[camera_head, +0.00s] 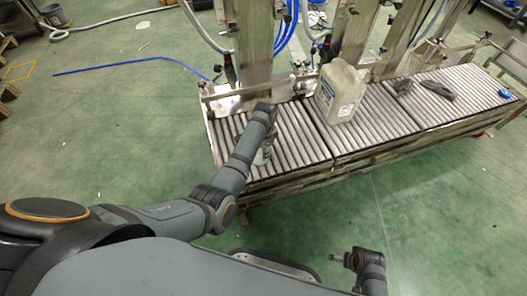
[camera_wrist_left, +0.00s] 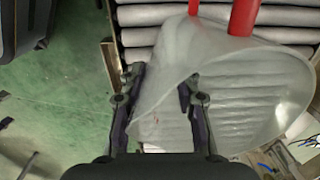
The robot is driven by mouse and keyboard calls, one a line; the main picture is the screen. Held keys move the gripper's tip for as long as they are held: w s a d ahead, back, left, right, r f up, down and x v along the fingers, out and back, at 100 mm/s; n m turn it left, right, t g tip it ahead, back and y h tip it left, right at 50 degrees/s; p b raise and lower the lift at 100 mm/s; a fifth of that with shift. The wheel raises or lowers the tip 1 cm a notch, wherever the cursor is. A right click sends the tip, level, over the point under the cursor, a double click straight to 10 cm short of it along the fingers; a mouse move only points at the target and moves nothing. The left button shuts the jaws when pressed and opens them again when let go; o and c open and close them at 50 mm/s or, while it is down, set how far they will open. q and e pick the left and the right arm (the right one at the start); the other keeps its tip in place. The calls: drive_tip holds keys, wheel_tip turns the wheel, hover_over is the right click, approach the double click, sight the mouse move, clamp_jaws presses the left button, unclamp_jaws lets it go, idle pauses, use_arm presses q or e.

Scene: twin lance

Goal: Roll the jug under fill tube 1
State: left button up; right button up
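A cream-white jug (camera_head: 340,92) with a handle and a label stands upright on the roller conveyor (camera_head: 415,115). A fill tube with a dark fitting (camera_head: 229,68) hangs at the left end, left of the jug. Another fitting (camera_head: 325,48) is behind the jug. The tube numbers cannot be read. My left gripper (camera_head: 262,152) is at the conveyor's near left edge, apart from the jug. In the left wrist view its fingers (camera_wrist_left: 160,92) are spread. A translucent curved thing (camera_wrist_left: 225,95) shows between and beyond them. My right gripper (camera_head: 342,258) is low, away from the conveyor; its fingers are unclear.
Dark items (camera_head: 437,90) lie on the rollers right of the jug. A blue cap-like thing (camera_head: 505,94) is near the right end. Metal posts stand behind the conveyor. Two red rods (camera_wrist_left: 243,15) show in the left wrist view. Green floor in front is clear.

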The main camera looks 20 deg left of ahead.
use_arm(q)
drive_tip(key=shift+c, duration=0.3)
clamp_jaws()
drive_tip(key=shift+o, duration=0.3)
unclamp_jaws()
drive_tip(key=shift+r, duration=0.15)
drive_tip(key=r, duration=1.1)
drive_tip(key=shift+s+d+r, duration=0.1)
drive_tip(key=shift+s+r, duration=0.1)
drive_tip(key=shift+r, duration=0.2)
